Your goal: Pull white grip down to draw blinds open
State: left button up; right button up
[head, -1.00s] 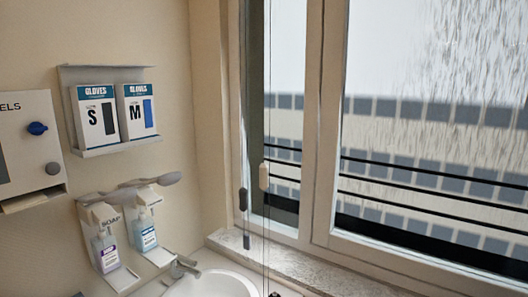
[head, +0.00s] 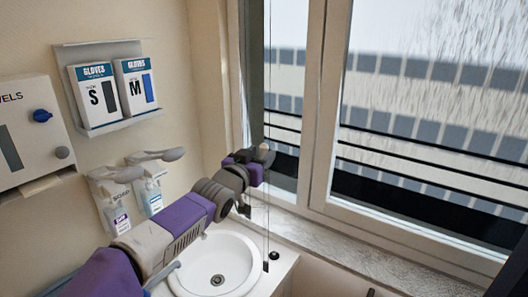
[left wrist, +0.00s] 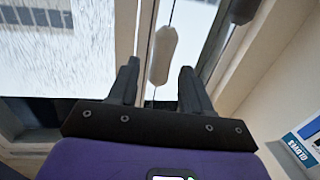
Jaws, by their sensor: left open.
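The white grip (head: 264,147) hangs on a thin cord in front of the window, just above my left gripper (head: 260,160) in the head view. In the left wrist view the white grip (left wrist: 163,55) shows between the open fingers of my left gripper (left wrist: 157,82), slightly beyond their tips. I cannot tell whether a finger touches it. A second, greyish grip (left wrist: 240,10) hangs to its right there. The gripper partly hides the cords in the head view. No blind slats are clearly visible. My right gripper is not in view.
The window frame (head: 318,100) stands close behind the cords, above a stone sill (head: 350,235). A sink (head: 240,255) lies below my left arm. Soap dispensers (head: 120,220), a glove box holder (head: 105,125) and a towel dispenser (head: 30,130) are on the left wall.

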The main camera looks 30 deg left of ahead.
pick_arm(q)
jog(key=shift+w+a, duration=0.1)
jog(key=shift+w, duration=1.3)
jog(key=shift+c, duration=0.3)
grip_shut()
